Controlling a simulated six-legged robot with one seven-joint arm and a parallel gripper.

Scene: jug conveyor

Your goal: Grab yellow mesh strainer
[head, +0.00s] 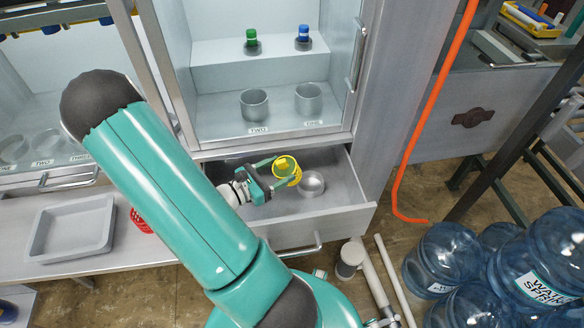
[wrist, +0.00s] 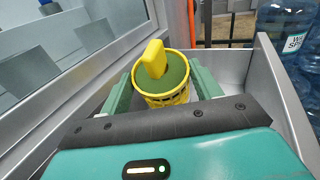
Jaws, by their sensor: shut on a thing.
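The yellow mesh strainer (head: 287,168) is round with a yellow handle. It is between the two green fingers of my gripper (head: 276,172), above the open grey drawer (head: 340,205). In the wrist view the strainer (wrist: 164,90) sits upright between the fingers of my gripper (wrist: 160,92), which touch its sides. The gripper is shut on it. Part of its lower body is hidden by my gripper.
A metal cup (head: 311,183) stands in the drawer right of the strainer. The cabinet (head: 330,130) above holds two metal cups and green and blue capped items. A grey tray (head: 72,228) lies left. Several blue water jugs (head: 450,250) stand right. An orange hose (head: 435,100) hangs nearby.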

